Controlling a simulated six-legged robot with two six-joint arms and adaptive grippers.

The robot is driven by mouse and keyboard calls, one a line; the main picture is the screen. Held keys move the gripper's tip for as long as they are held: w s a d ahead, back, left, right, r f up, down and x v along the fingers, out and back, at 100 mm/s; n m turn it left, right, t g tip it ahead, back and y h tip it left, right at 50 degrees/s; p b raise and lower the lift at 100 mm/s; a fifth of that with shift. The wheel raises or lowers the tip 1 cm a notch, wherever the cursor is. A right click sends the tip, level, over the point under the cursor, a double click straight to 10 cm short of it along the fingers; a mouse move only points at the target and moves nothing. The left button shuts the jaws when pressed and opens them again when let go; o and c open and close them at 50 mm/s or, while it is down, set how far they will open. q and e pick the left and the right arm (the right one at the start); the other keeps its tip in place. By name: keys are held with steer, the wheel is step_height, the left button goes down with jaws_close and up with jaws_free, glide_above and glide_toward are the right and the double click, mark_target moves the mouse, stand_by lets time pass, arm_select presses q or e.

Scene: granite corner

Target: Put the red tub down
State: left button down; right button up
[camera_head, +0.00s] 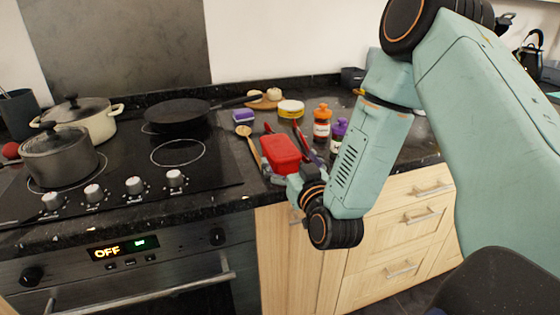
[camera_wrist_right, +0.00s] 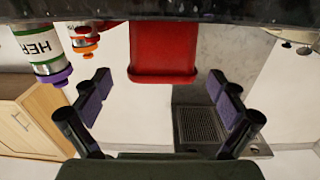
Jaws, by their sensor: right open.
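The red tub (camera_head: 281,153) stands on the dark granite counter (camera_head: 235,200), to the right of the hob. My right gripper (camera_head: 283,128) is open, with its fingers reaching along both sides of the tub. In the right wrist view, which is upside down, the tub (camera_wrist_right: 163,50) rests on the counter, and the open fingertips (camera_wrist_right: 160,82) are spread wider than it, with a gap on each side. My left gripper is not in view.
A wooden spoon (camera_head: 247,138) lies left of the tub. An orange-capped bottle (camera_head: 321,126) and a purple-capped bottle (camera_head: 339,131) stand to its right. Pots and a pan (camera_head: 176,113) occupy the hob.

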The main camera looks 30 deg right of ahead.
mark_target(283, 151)
steer(key=x, duration=0.4)
steer(key=shift+w+a, duration=0.1)
steer(key=shift+r, duration=0.1)
steer(key=shift+c, duration=0.2)
